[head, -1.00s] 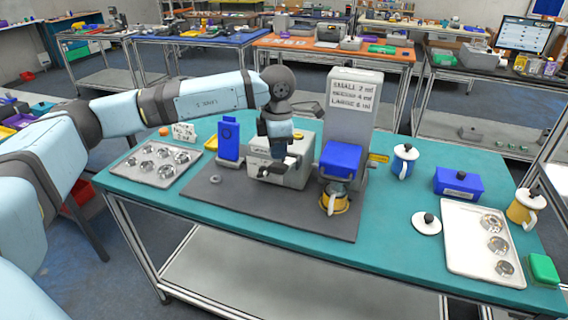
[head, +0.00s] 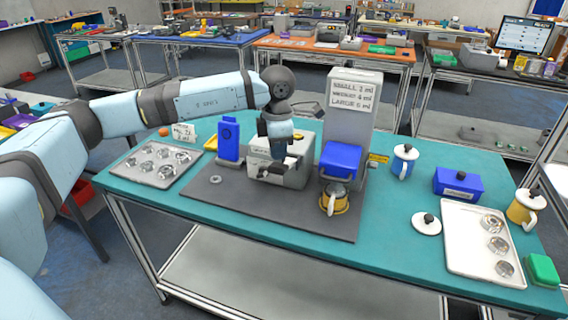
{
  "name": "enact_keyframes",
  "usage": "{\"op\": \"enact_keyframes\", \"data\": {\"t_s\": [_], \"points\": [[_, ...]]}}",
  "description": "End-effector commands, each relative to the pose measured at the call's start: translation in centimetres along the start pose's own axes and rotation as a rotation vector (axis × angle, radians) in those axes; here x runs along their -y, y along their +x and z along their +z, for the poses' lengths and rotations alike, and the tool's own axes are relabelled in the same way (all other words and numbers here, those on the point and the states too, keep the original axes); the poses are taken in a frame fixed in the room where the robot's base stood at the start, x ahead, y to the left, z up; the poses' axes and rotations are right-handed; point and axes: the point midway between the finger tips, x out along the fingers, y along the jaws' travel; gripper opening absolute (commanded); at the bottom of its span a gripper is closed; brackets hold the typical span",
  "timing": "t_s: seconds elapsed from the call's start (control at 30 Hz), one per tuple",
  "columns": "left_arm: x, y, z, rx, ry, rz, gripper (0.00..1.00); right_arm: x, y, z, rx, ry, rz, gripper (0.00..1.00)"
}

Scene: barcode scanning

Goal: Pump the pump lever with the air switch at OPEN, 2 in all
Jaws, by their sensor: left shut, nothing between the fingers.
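My left gripper (head: 277,171) is shut and points down at the front of a low grey box (head: 297,176) on the dark mat. The fingers are small and dark here. I cannot tell whether they touch a part of the box. A dark, thin part (head: 310,105), possibly a lever, shows behind my wrist beside the tall grey panel. I cannot make out the air switch or its setting. The panel (head: 352,112) carries a sign with small, medium and large amounts. A blue head (head: 338,158) juts from it above a yellow cup (head: 334,202). My right gripper is out of view.
A blue device (head: 229,139) stands left of the box. A cup tray (head: 160,164) lies at the left. The table's front strip is clear.

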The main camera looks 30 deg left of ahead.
Motion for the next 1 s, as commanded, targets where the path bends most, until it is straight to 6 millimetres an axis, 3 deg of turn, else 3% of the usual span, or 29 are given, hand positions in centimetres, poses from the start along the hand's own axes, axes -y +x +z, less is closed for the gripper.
{"op": "enact_keyframes", "data": {"t_s": [0.47,1.0], "points": [[0.0,0.2,0.0,0.0,0.0,0.0,0.0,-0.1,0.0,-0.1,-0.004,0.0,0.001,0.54],[0.0,4.6,0.0,-0.001,0.0,-0.001,0.0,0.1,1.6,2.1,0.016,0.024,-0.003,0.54]]}}
